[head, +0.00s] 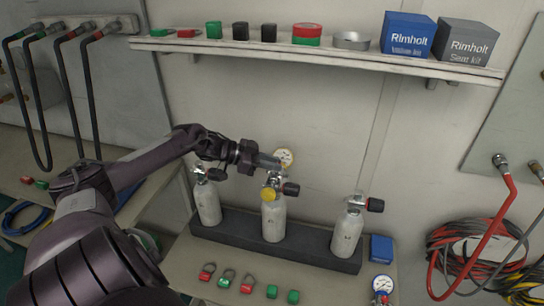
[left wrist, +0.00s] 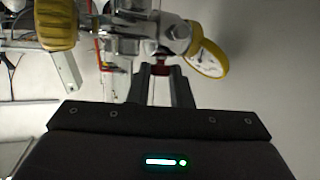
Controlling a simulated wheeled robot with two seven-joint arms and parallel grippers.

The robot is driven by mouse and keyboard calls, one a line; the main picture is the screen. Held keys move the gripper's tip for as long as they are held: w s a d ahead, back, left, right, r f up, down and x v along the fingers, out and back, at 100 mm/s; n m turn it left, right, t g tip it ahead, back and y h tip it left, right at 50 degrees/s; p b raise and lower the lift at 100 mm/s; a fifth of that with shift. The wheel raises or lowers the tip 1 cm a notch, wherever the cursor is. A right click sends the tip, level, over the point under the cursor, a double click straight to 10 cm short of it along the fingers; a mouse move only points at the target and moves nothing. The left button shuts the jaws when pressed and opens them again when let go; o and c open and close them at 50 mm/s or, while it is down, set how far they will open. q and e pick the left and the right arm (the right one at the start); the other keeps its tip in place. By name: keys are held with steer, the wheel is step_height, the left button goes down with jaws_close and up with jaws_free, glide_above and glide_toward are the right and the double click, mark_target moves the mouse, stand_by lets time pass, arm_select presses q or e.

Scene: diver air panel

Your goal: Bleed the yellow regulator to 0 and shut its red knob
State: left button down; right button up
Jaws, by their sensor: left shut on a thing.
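The yellow regulator (head: 268,192) sits on the valve of the middle white cylinder (head: 273,222). Its gauge (head: 284,157) has a white face and shows behind my gripper; the needle is too small to read. In the left wrist view the yellow-rimmed gauge (left wrist: 208,58) is tilted at upper right, and a yellow cap (left wrist: 57,24) is at upper left. My left gripper (head: 276,163) is at the regulator's top. In the left wrist view its fingers (left wrist: 163,75) are shut on the small red knob (left wrist: 160,69), mostly hidden between them. My right gripper is not in view.
Locks and green tags lie in front, with a blue box (head: 381,248) at right. A shelf (head: 330,60) runs above.

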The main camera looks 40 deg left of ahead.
arm_select(q)
steer(key=c, duration=1.3)
jaws_free()
steer(key=p+v, duration=0.1)
steer(key=v, duration=0.6)
steer(key=shift+s+a, duration=0.25)
steer(key=shift+s, duration=0.1)
steer(key=shift+r, duration=0.1)
